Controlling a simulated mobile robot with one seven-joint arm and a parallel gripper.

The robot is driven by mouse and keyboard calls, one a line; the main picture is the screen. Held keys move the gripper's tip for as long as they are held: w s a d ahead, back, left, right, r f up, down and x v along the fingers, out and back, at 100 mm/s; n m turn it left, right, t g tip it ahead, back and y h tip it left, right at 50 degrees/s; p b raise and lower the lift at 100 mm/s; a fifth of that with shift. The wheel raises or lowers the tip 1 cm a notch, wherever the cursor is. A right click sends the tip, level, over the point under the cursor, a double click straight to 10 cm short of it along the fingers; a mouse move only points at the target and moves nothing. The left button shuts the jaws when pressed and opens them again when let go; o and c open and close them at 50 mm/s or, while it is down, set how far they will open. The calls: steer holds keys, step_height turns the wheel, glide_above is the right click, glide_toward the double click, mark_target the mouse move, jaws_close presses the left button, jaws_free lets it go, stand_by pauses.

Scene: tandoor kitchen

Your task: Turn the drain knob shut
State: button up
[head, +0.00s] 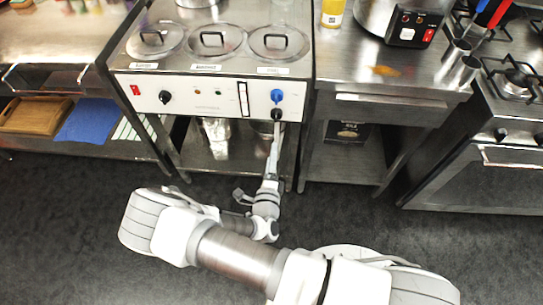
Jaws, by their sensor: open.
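A steel food warmer has a white front panel (215,97). At the panel's right end a blue knob (277,95) sits directly above a black knob (277,114). I cannot read a label that says which is the drain knob; the lower black one is the one my gripper reaches. My gripper (277,126) is open, its tips right at or just in front of the black knob. I cannot tell whether they touch it. The fingers look thin and small here, and the knob's pointer direction is too small to read.
The panel also has a red switch (135,90) and another black knob (165,97) at left. Three lidded wells top the warmer. A steel counter (385,80) with a cooker (405,20) and a stove (515,90) stand right. The floor in front is clear.

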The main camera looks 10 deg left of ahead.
steer(key=shift+s+d, duration=0.15)
steer(key=shift+s, duration=0.5)
steer(key=shift+r, duration=0.1)
steer(key=w+d+r+m+g+h, duration=0.2)
steer(key=w+d+r+m+h, duration=0.2)
steer(key=d+r+m+h, duration=0.9)
steer(key=s+d+r+m+g+h, duration=0.1)
steer(key=s+d+r+m+g, duration=0.3)
steer(key=d+r+m+g, duration=0.95)
steer(key=s+r+m+t+y, duration=0.4)
steer(key=s+r+m+y, duration=0.7)
steer(key=m, duration=1.6)
steer(key=shift+s+a+r, duration=0.2)
steer(key=shift+s+r, duration=1.6)
steer(key=shift+r, duration=0.05)
